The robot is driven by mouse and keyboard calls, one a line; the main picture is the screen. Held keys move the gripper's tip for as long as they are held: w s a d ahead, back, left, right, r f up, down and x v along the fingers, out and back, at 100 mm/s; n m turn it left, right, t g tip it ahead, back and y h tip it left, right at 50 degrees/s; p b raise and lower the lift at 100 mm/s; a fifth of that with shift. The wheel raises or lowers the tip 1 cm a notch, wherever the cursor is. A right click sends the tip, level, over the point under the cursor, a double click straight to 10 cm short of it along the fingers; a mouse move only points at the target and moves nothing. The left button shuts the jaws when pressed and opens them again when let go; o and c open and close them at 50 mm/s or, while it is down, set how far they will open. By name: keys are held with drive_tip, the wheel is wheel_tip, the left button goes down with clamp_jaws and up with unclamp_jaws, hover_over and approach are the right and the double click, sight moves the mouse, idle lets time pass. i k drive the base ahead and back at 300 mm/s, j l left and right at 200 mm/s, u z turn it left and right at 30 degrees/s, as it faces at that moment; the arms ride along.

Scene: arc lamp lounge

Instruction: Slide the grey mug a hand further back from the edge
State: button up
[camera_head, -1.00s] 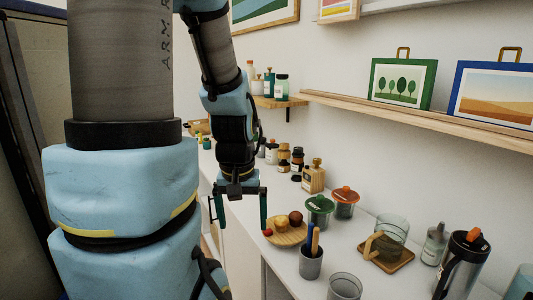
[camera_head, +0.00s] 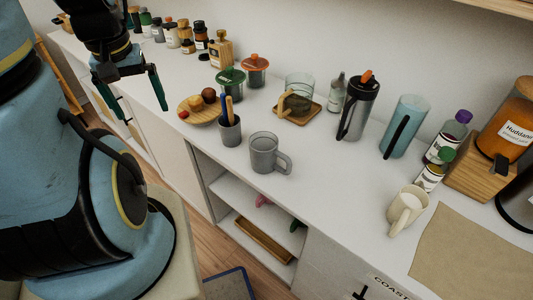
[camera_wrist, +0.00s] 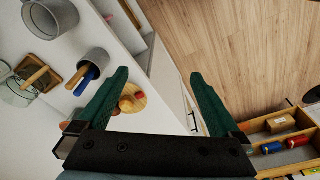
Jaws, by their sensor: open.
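The grey mug (camera_head: 264,154) stands upright near the front edge of the white counter (camera_head: 330,190), its handle pointing right. In the wrist view the grey mug (camera_wrist: 52,16) is at the top left, partly cut off. My gripper (camera_head: 144,112) is open and empty, up and to the left of the mug in the head view and well apart from it. In the wrist view my gripper (camera_wrist: 158,73) shows both green fingers spread, with nothing between them.
A grey cup with utensils (camera_head: 230,132) stands just left of the mug. A wooden plate with food (camera_head: 197,114) lies further left. A cream mug (camera_head: 405,211) stands right.

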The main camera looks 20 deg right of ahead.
sight(263, 145)
drive_tip(key=u, duration=0.4)
drive_tip(key=k+l+u, duration=0.1)
drive_tip(key=k+u, duration=0.6)
drive_tip(key=k+j, duration=0.1)
drive_tip(key=k, duration=0.5)
drive_tip(key=k+j+u, duration=0.1)
drive_tip(key=k, duration=0.5)
